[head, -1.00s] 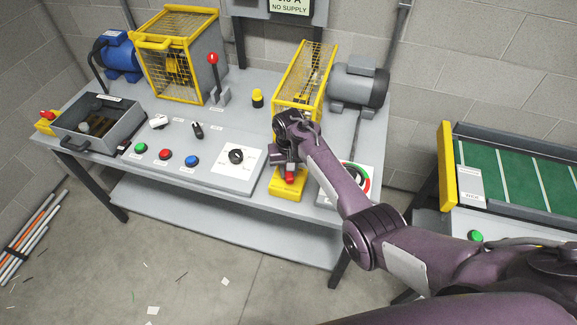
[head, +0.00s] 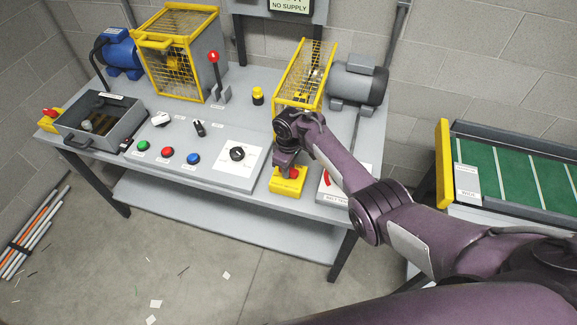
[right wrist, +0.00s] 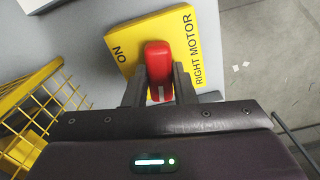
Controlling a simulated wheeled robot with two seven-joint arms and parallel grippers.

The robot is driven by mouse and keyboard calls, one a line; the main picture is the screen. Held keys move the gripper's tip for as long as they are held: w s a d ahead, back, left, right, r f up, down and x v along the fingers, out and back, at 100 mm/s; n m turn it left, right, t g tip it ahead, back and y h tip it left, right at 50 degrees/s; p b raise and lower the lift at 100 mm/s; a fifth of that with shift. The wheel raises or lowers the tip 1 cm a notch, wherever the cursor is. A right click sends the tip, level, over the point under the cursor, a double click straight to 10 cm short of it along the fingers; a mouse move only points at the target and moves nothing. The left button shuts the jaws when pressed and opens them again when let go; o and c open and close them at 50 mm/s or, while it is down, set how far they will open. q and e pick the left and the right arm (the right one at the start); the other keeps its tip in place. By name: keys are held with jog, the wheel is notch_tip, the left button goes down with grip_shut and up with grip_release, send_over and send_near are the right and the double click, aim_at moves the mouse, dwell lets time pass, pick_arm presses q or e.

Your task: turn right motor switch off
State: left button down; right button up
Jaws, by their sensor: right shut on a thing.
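The right motor switch is a yellow block (head: 287,187) with a red handle, near the front right of the bench. In the right wrist view the yellow plate (right wrist: 119,36) reads "ON" and "RIGHT MOTOR", and the red handle (right wrist: 158,55) stands between my fingers. My right gripper (head: 288,170) is down at the switch; its fingers (right wrist: 159,75) are shut on the red handle from both sides. The gripper hides part of the handle in the head view. Any OFF mark is hidden. My left gripper is out of view.
A white panel with a black knob (head: 237,154) lies left of the switch. Green, red and blue buttons (head: 167,153) sit farther left. A yellow mesh guard (head: 300,78) and grey motor (head: 357,86) stand behind. A green conveyor (head: 520,178) is at the right.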

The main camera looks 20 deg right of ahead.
jog(key=shift+n, duration=1.1)
jog(key=o, duration=1)
notch_tip(320, 180, up, 8)
jog(key=shift+f+p, duration=0.1)
jog(key=shift+p, duration=0.3)
